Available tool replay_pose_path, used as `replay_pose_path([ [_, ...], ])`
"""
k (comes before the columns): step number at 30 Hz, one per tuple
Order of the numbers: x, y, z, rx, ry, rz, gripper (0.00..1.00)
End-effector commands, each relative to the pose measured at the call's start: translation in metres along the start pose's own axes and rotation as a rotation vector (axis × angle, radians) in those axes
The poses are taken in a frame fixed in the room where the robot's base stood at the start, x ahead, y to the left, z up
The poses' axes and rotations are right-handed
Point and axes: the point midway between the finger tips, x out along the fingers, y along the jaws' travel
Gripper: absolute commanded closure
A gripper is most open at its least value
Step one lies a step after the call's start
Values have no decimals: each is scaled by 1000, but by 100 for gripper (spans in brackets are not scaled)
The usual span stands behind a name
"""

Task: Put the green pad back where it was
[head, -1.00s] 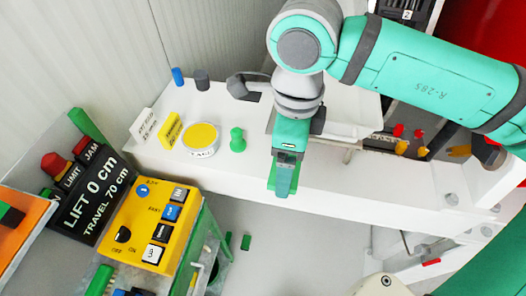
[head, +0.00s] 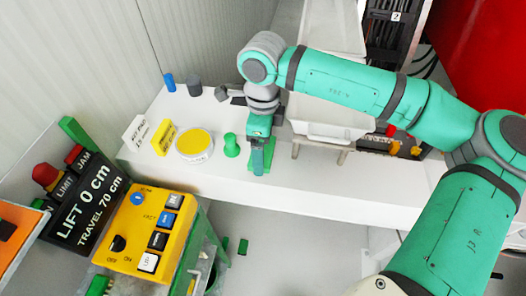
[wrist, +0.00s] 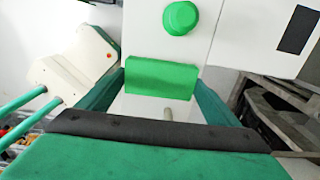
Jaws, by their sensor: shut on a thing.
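The green pad (wrist: 160,78) is a flat green block held between the two fingers of my gripper (wrist: 160,88) in the wrist view. In the head view my gripper (head: 262,160) points down over the white bench top, with the pad mostly hidden by the fingers. Whether the pad touches the bench is unclear. A green round-topped peg (head: 232,145) stands on the bench just left of my gripper; it also shows beyond the pad in the wrist view (wrist: 180,18). A dark rectangle (wrist: 298,30) lies on the bench at upper right in the wrist view.
Left of the peg are a round yellow-topped piece (head: 195,144), a yellow card (head: 164,138) and a white card (head: 137,131). Blue (head: 169,82) and grey (head: 194,86) cylinders stand behind. White trays (head: 335,110) are at right. A yellow control box (head: 146,230) is in front.

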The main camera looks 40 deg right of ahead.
Motion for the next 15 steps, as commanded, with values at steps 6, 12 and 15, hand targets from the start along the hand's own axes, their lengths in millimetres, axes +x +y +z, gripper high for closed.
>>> replay_pose_path([
  [6,22,1,0,0,0,0,36],
  [12,22,1,0,0,0,0,36],
  [15,24,1,0,0,1,0,36],
])
